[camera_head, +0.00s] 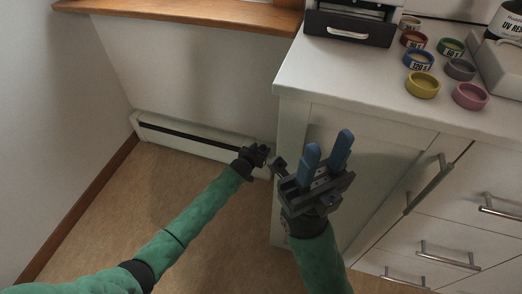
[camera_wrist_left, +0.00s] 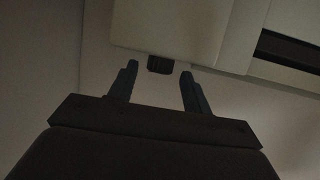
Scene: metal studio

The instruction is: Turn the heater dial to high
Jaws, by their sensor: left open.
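The heater (camera_head: 165,128) is a long, low white baseboard unit with a dark slot, along the wall in the head view. In the left wrist view, the heater casing (camera_wrist_left: 185,28) spans the top. A small dark dial (camera_wrist_left: 160,64) sticks out from its edge. My left gripper (camera_head: 261,152) is at the heater's right end in the head view and hides the dial there. In the left wrist view, my left gripper's fingers (camera_wrist_left: 159,74) are open, with the dial between their tips, apart from both. The dial's markings are not visible. My right gripper (camera_head: 328,148) is open and empty, before the cabinet.
A white cabinet (camera_head: 370,160) with metal handles stands close right of the heater. Its counter (camera_head: 345,75) holds several coloured round tins (camera_head: 422,85) and a dark machine (camera_head: 350,25). A wooden sill (camera_head: 200,12) is above the heater. The floor (camera_head: 150,200) in front is clear.

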